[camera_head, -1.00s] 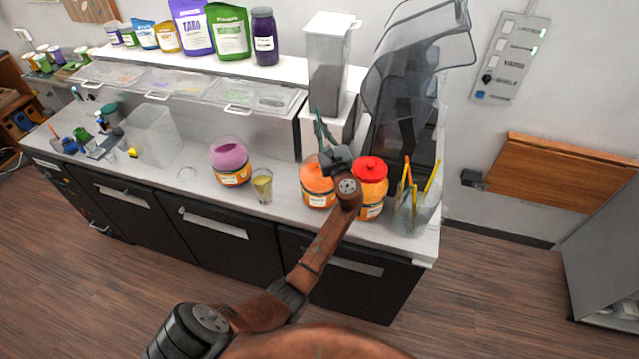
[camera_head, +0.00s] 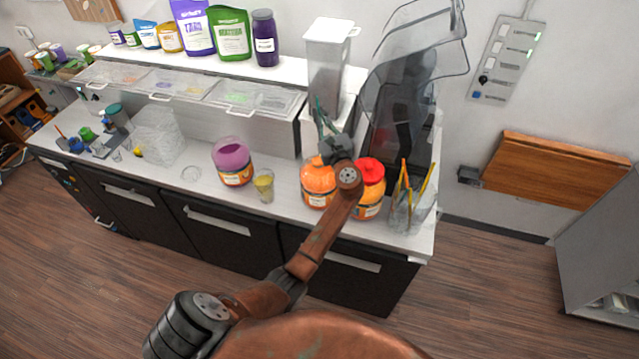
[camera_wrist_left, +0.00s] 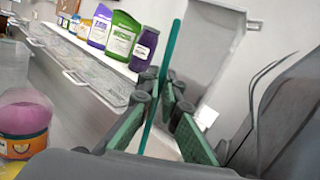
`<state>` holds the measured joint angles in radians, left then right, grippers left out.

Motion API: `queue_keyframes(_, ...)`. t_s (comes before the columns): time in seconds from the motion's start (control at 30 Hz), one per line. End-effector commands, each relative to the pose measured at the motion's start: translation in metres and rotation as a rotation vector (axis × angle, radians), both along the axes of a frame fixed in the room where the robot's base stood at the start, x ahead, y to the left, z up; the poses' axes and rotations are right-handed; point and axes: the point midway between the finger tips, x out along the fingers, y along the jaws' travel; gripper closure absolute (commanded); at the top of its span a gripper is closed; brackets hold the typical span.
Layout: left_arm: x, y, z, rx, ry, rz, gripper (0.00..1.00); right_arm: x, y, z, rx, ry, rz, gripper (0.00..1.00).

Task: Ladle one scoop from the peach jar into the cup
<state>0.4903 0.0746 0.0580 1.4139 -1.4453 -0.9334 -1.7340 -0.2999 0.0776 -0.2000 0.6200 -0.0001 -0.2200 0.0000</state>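My left gripper (camera_head: 334,147) is over the jar's right side. A small clear cup (camera_head: 264,188) with yellowish contents stands left of the jar. My right gripper is not in view.
A red-lidded orange jar (camera_head: 369,190) stands close to the right, partly behind my arm. A clear holder (camera_head: 405,213) with yellow sticks is at the counter's right end. A pink-purple jar (camera_head: 232,163) stands left of the cup. A clear box (camera_head: 160,138) is farther left.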

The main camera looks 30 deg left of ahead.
Motion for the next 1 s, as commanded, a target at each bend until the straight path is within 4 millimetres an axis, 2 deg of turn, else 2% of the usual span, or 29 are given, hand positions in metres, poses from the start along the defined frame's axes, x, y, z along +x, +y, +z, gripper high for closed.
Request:
queue_keyframes(0.03, 0.0, 0.0, 0.007, 0.001, -0.001, 0.0, 1.0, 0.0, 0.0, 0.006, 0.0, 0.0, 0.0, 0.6)
queue_keyframes(0.23, 0.0, 0.0, 0.02, 0.0, -0.001, 0.0, 1.0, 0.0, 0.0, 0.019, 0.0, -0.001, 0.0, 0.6)
queue_keyframes(0.6, 0.0, 0.0, 0.044, -0.001, -0.002, 0.0, 1.0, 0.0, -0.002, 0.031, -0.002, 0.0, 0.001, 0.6)
queue_keyframes(1.0, 0.0, 0.0, 0.046, 0.0, -0.001, 0.0, 1.0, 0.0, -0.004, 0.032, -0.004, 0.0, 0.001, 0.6)
